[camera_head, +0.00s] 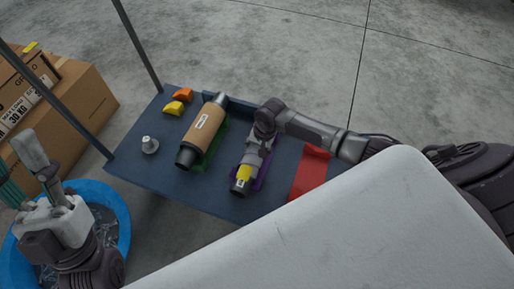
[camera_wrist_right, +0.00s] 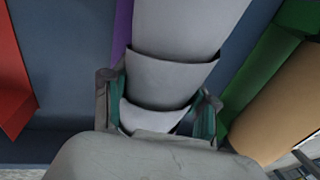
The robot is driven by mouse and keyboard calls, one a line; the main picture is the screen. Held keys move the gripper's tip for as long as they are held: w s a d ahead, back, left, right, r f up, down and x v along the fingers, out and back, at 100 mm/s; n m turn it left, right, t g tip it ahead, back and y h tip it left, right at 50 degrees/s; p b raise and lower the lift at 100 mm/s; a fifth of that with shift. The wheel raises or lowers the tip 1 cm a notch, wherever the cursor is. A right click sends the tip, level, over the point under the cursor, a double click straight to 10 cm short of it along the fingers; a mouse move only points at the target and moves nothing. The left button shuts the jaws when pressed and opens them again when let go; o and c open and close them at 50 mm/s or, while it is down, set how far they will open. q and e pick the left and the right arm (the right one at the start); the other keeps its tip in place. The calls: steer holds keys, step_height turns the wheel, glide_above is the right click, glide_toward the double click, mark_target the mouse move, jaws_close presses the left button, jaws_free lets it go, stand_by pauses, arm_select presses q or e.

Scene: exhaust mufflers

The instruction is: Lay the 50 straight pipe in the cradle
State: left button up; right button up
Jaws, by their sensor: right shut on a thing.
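A grey pipe with a yellow label (camera_head: 244,173) and a dark open end lies lengthwise over the purple cradle (camera_head: 264,171) on the table. My right gripper (camera_head: 262,128) is over the pipe's far part. In the right wrist view, my right gripper (camera_wrist_right: 157,112) is shut on the pale grey pipe (camera_wrist_right: 178,62), one finger on each side. A purple strip shows along one side of the pipe. I cannot tell whether the pipe rests fully in the cradle. My left gripper (camera_head: 38,180) is above the blue bucket, away from the table; its jaw opening is unclear.
A tan muffler (camera_head: 203,127) lies in a green cradle (camera_head: 213,148) left of the pipe. A red cradle (camera_head: 308,171) is to the right. Orange (camera_head: 183,94) and yellow (camera_head: 173,108) blocks and a small metal part (camera_head: 149,145) are at left. Cardboard boxes (camera_head: 55,115) and a blue bucket (camera_head: 122,212) stand beside the table.

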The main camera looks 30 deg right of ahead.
steer(key=o, duration=1.7)
steer(key=shift+c, duration=0.2)
